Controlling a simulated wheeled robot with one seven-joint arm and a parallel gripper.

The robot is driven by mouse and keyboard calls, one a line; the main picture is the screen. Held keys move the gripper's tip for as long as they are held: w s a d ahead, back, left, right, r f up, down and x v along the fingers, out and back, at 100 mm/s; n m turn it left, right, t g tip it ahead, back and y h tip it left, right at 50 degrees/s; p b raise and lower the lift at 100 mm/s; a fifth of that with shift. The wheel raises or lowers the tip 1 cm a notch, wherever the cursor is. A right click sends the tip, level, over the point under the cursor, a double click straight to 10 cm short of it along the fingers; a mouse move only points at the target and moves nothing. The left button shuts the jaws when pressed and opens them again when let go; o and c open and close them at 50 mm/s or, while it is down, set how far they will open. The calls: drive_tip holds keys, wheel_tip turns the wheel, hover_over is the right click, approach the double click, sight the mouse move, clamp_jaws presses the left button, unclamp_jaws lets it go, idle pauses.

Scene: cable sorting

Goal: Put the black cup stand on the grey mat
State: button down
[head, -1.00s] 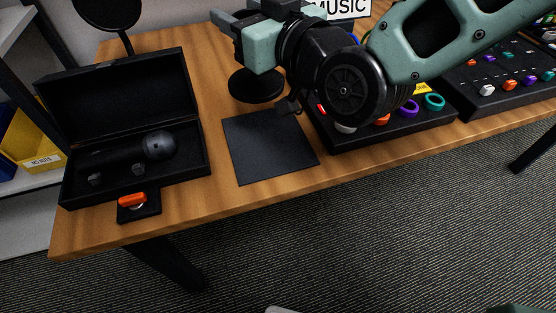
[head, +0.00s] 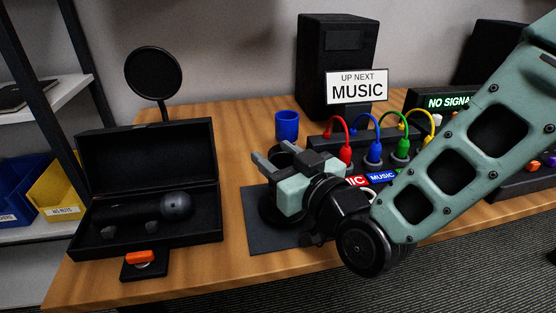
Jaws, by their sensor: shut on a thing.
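The black cup stand, with its round dark base (head: 268,212), appears over the grey mat (head: 258,240) near the front of the table. My gripper (head: 277,163) is at the stand's upper part, its grey fingers pointing left and away, shut on the stand. The gripper and wrist hide much of the stand and the right part of the mat. I cannot tell whether the base touches the mat or hangs just above it.
An open black microphone case (head: 150,235) lies left of the mat. An orange-topped item (head: 140,257) sits before it. A blue cup (head: 287,126) stands behind my gripper. A cable box with colored plugs (head: 374,152) and a MUSIC sign (head: 357,87) are behind and right.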

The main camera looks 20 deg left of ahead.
drive_tip(key=shift+f, duration=0.15)
drive_tip(key=c, duration=1.1)
unclamp_jaws()
drive_tip(key=shift+f, duration=0.1)
drive_tip(key=o, duration=0.4)
